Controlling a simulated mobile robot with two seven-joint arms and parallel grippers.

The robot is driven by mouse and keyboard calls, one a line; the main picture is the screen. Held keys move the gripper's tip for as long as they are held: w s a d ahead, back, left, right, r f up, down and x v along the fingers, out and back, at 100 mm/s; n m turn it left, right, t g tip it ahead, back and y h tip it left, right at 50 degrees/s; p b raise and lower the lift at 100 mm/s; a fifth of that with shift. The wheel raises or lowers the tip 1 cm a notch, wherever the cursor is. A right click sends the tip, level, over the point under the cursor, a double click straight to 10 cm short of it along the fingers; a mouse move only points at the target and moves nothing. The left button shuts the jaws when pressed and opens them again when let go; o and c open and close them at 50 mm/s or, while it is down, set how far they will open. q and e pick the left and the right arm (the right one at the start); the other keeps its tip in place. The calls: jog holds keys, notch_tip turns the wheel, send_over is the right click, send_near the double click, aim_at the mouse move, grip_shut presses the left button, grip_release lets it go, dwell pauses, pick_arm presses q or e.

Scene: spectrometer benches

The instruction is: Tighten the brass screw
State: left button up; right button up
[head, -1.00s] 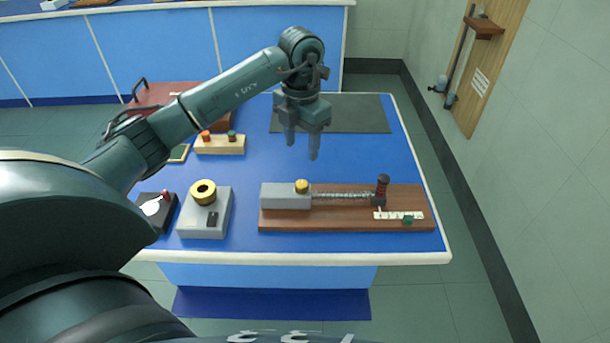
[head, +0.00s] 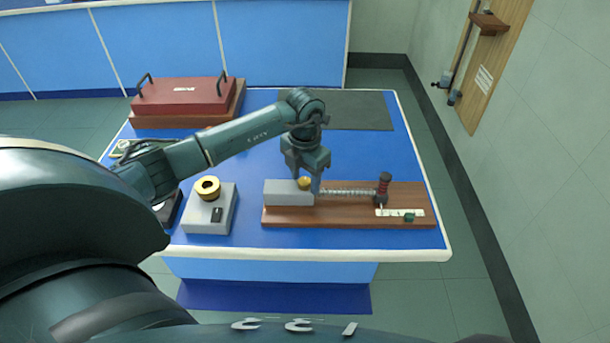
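The brass screw (head: 304,183) is a small round yellow knob on top of the grey block (head: 285,198), at the left end of a brown wooden board (head: 340,217). My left gripper (head: 306,187) points down over the block with its fingers at the screw, one on each side of it in the picture. The fingers look apart, with the knob showing between them. Whether they touch it cannot be told. My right gripper is not in view.
A spring (head: 345,193) runs from the block to a dark red-banded post (head: 383,188) on the board. A grey box with a brass ring (head: 207,188) stands to the left. A red case (head: 182,97) lies behind. A dark mat (head: 355,110) lies clear at the back.

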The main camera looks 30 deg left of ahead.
pick_arm(q)
jog(key=c, duration=0.9)
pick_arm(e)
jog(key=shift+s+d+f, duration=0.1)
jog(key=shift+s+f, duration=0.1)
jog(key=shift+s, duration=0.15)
